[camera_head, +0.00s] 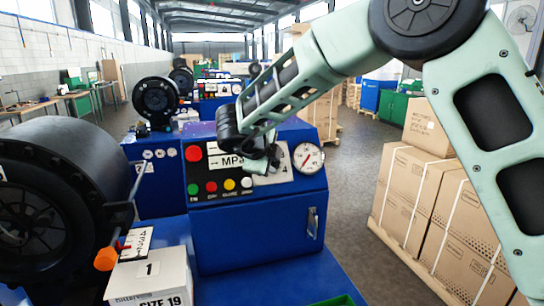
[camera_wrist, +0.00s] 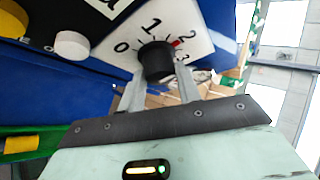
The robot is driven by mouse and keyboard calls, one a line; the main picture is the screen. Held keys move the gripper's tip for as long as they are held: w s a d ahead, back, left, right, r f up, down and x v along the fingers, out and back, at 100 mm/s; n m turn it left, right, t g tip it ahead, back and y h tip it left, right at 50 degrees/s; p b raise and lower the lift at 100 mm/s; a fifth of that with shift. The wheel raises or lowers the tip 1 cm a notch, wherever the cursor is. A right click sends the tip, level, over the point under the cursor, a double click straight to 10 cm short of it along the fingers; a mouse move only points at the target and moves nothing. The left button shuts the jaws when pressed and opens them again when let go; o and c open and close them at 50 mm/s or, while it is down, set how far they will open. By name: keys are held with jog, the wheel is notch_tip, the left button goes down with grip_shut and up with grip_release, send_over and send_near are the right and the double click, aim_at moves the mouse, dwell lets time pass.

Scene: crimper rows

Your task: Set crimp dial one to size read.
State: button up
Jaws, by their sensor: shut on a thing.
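The crimp dial is a black round knob (camera_wrist: 156,62) on a white scale plate (camera_wrist: 118,62) numbered 0 to 3 in the wrist view. A short red mark shows beside the knob, close to the 2; I cannot make out a pointer on the knob itself. My gripper (camera_wrist: 160,80) is shut on the knob, one finger on each side. In the head view my gripper (camera_head: 262,160) covers the knob, and only part of its white plate (camera_head: 273,179) shows on the blue control panel. A white carton (camera_head: 150,281) at lower left reads "1" and "SIZE 19".
A pressure gauge (camera_head: 308,158) sits right of the dial, with coloured buttons (camera_head: 229,184) to its left. A black crimping head (camera_head: 50,195) fills the left. Strapped cartons (camera_head: 425,200) stand at right beyond a strip of bare floor. More blue machines stand behind.

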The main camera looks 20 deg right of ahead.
jog(key=shift+d+m+g, duration=0.1)
jog(key=shift+m+g, duration=0.2)
jog(key=shift+m, duration=0.2)
jog(key=o, duration=1)
jog(key=shift+c, duration=0.2)
jog(key=b+v, duration=0.3)
jog(key=v, duration=1.4)
jog(key=shift+s+r, duration=0.2)
jog(key=shift+s, duration=0.05)
jog(key=shift+d, duration=0.1)
